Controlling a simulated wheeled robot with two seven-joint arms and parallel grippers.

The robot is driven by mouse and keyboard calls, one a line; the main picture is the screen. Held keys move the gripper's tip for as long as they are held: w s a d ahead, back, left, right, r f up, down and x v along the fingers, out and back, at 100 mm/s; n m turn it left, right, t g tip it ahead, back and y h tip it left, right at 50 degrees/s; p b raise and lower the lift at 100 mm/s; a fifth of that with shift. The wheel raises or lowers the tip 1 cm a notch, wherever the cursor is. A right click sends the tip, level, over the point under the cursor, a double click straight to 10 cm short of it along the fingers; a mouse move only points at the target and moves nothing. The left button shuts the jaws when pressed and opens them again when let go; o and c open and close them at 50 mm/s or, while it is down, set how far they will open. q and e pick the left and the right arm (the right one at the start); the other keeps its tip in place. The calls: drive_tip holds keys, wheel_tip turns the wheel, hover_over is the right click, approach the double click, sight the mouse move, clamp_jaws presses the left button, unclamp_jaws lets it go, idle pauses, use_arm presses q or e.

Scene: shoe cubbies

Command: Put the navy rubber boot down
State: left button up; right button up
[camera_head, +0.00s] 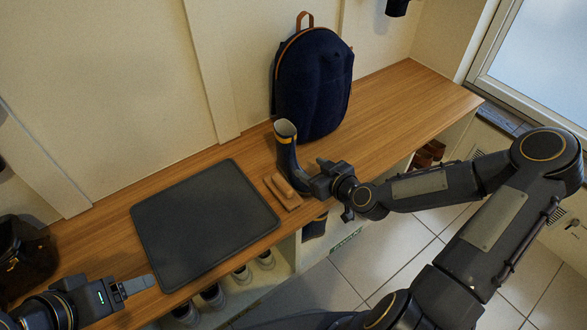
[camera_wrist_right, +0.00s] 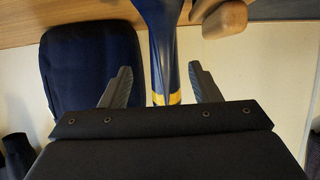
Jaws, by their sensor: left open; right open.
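The navy rubber boot (camera_head: 288,158) has a yellow band near its top and stands upright on the wooden bench top, in front of the backpack. My right gripper (camera_head: 318,178) is at the boot's right side in the head view. In the right wrist view the boot (camera_wrist_right: 162,50) shows between the two spread fingers of my right gripper (camera_wrist_right: 160,85), with gaps on both sides. My left gripper (camera_head: 138,285) is at the lower left, by the front edge of the black tray, with nothing seen in it.
A black tray (camera_head: 146,219) lies on the bench (camera_head: 400,103). A wooden brush (camera_head: 283,190) lies beside the boot. A navy backpack (camera_head: 313,85) leans on the wall, also in the wrist view (camera_wrist_right: 90,60). A dark bag (camera_head: 25,255) sits far left. Shoes fill cubbies below. The bench's right end is clear.

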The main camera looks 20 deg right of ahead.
sight(294, 160)
drive_tip(key=x, duration=0.2)
drive_tip(key=b+x, duration=0.1)
drive_tip(key=x, duration=0.2)
drive_tip(key=shift+w+a+f+b, duration=0.2)
drive_tip(key=shift+a+f+b, duration=0.05)
drive_tip(key=shift+a+b, duration=0.15)
drive_tip(key=shift+w+a, duration=0.1)
drive_tip(key=shift+w, duration=0.25)
clamp_jaws()
